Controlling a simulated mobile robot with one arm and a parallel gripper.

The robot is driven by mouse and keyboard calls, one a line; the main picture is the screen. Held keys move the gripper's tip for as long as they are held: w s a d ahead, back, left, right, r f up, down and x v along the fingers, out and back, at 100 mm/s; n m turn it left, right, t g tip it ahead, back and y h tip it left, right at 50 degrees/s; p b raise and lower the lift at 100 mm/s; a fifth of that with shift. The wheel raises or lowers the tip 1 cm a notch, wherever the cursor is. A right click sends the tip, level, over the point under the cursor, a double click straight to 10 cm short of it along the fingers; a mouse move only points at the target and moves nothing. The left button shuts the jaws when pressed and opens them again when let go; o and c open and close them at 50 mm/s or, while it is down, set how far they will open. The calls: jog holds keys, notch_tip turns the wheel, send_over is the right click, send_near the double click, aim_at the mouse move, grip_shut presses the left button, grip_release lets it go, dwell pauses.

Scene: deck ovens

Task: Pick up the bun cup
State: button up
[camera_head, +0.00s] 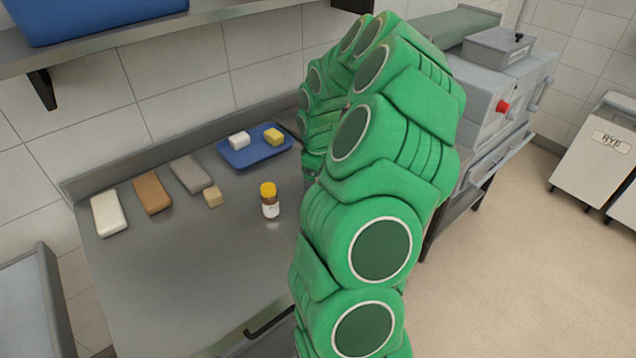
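I cannot make out a bun cup in this view. My green arm fills the middle of the picture and hides part of the steel table (190,275) and what lies behind it. The arm reaches up and bends over to the far side. My gripper does not show; the arm's end is hidden behind its own links.
A blue tray (233,161) holds a white block (239,141) and a yellow block (273,137). White (108,214), brown (152,194) and grey (191,175) slabs and a tan cube (212,197) lie left. A grey machine (490,95) stands right. The table's front is clear.

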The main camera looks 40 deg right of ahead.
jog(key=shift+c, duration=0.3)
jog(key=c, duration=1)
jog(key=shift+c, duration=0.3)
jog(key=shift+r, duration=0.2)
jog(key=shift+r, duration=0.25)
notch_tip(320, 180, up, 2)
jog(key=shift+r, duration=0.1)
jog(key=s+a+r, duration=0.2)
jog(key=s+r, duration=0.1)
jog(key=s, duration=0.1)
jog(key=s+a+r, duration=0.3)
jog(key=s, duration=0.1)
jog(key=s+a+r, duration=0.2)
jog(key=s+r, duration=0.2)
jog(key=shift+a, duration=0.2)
